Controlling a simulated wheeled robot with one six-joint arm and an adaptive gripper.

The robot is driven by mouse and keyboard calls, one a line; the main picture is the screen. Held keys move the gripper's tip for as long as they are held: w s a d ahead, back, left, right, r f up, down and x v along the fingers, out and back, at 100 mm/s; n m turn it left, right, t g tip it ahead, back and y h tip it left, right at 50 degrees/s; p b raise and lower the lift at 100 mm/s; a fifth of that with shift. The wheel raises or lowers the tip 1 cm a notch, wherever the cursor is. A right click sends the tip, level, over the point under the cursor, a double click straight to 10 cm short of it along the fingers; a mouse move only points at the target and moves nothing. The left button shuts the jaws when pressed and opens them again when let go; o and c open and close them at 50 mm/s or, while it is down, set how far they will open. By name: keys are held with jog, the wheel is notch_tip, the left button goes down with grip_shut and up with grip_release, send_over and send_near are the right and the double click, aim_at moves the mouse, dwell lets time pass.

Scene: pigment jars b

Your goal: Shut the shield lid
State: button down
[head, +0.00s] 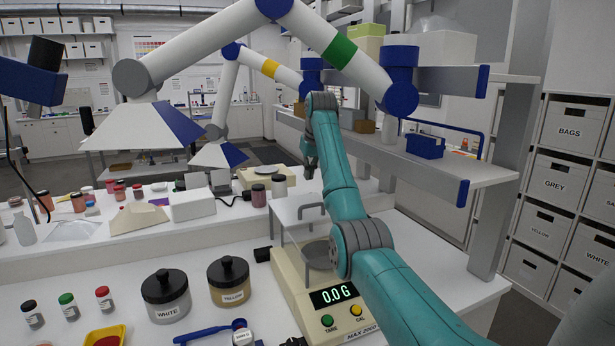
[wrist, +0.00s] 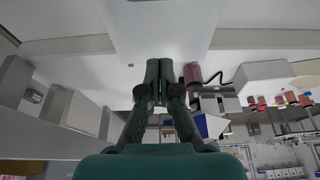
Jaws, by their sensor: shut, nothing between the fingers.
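The cream balance (head: 300,290) stands on the front bench and its display reads 0.0 G. A shield stands around its round pan (head: 318,254), partly hidden behind my arm. The pale shield lid (head: 290,208) is at the top of the shield, with a grey handle (head: 312,207) on it. I cannot tell its exact angle. My gripper (head: 310,174) is above and behind the handle, seemingly apart from it. In the wrist view my gripper (wrist: 160,66) has its fingertips together and empty, in front of a pale panel (wrist: 160,28) that may be the lid.
A WHITE jar (head: 165,294) and a YELLOW jar (head: 230,282) stand left of the balance. A blue scoop (head: 205,331) and a yellow tray (head: 106,336) lie at the front. Shelves with a blue bin (head: 425,147) are on the right. Lamp arms hang overhead.

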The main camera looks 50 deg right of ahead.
send_over(310, 215)
jog(key=w+d, duration=0.2)
jog(key=w, duration=0.1)
jog(key=f, duration=0.7)
jog(key=shift+w+d+f, duration=0.15)
jog(key=shift+w+f, duration=0.05)
jog(key=shift+f, duration=0.05)
jog(key=shift+s+a+f, duration=0.2)
jog(key=shift+s+a, duration=0.35)
jog(key=shift+s, duration=0.3)
jog(key=shift+s+a+f, duration=0.15)
jog(key=shift+s+a, duration=0.35)
jog(key=shift+s, duration=0.35)
